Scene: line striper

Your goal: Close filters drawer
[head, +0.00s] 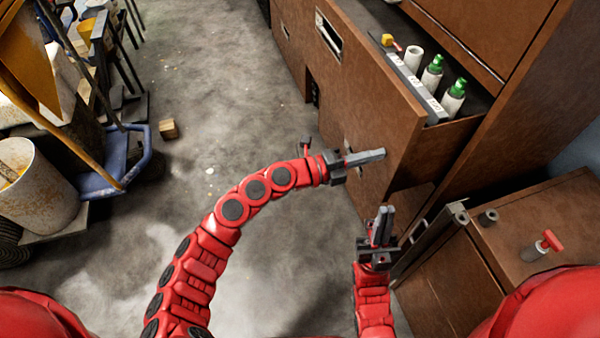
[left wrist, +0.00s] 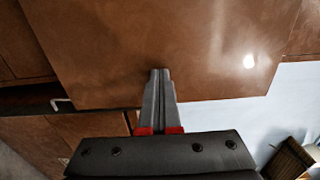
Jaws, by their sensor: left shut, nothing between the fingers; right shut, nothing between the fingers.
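The filters drawer, a brown drawer in the tall brown cabinet, stands open in the head view, its front panel (head: 372,85) pulled out from the cabinet. White bottles with green caps (head: 453,98), a white cup and a grey labelled strip show inside. My left gripper (head: 383,154) is shut and empty near the lower right corner of the drawer. In the left wrist view its fingertips (left wrist: 160,72) point at a brown panel (left wrist: 180,40); I cannot tell whether they touch it. My right gripper (head: 383,210) is shut and empty, lower down, beside the low cabinet.
A low brown cabinet (head: 545,215) with a red-handled item (head: 541,246) on top stands at right. A white bucket (head: 35,190) and a blue-framed cart (head: 105,180) are at left. A small wooden block (head: 168,129) lies on the otherwise largely clear grey floor.

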